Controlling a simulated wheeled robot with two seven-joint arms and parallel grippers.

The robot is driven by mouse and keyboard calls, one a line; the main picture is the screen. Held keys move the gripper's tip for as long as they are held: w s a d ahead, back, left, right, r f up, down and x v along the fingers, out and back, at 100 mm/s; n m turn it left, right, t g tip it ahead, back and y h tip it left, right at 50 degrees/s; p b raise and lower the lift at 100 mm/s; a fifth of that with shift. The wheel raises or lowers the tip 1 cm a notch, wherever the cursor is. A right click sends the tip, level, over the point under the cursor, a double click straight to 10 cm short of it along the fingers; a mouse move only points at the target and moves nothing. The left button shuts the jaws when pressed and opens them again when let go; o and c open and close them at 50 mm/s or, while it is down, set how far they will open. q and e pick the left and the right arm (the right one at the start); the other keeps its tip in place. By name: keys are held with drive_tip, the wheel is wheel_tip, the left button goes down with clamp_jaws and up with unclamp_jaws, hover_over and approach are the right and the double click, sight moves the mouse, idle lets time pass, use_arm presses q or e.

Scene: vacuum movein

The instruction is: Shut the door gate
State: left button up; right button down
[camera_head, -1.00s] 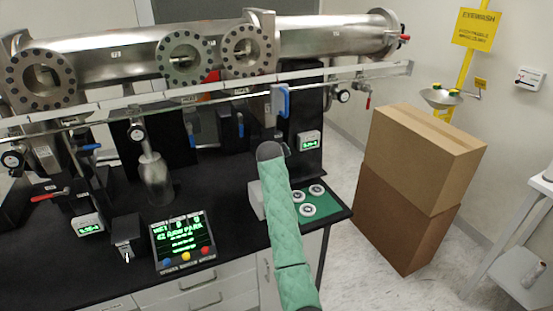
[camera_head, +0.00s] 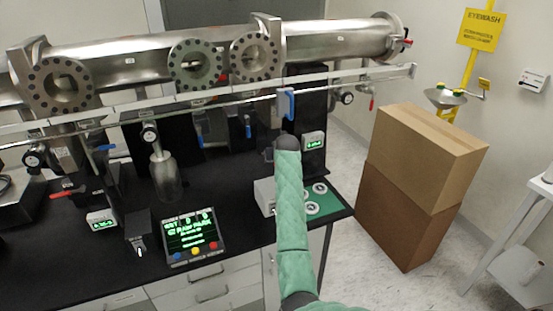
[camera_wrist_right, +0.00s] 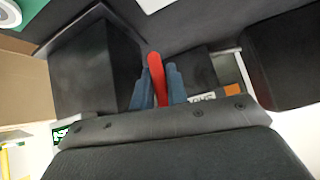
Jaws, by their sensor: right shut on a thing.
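My right gripper (camera_wrist_right: 157,68) shows in the right wrist view. Its two blue-grey fingers are closed on a slim red handle (camera_wrist_right: 156,60), which sticks up between them. In the head view my right arm (camera_head: 290,215), in a green sleeve, reaches up over the bench's right end. Its dark wrist end hides the gripper and the red handle there. A blue handle (camera_head: 290,105) stands just above the wrist, under the steel vacuum tube (camera_head: 330,38). I cannot tell which part is the door gate, or whether it is open or shut. My left gripper is not in view.
The black bench (camera_head: 100,262) carries a display panel (camera_head: 191,237) with coloured buttons, gauges and a glass vessel (camera_head: 165,178). A long metal rail (camera_head: 350,76) crosses above it.

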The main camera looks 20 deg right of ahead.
drive_tip(key=shift+a+f, duration=0.15)
drive_tip(key=shift+a, duration=0.25)
drive_tip(key=c, duration=1.7)
unclamp_jaws()
drive_tip(key=shift+c, duration=0.2)
drive_tip(key=o, duration=0.3)
drive_tip(key=shift+a, duration=0.25)
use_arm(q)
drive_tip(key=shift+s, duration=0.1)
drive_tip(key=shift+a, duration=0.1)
use_arm(e)
drive_tip(key=shift+d, duration=0.25)
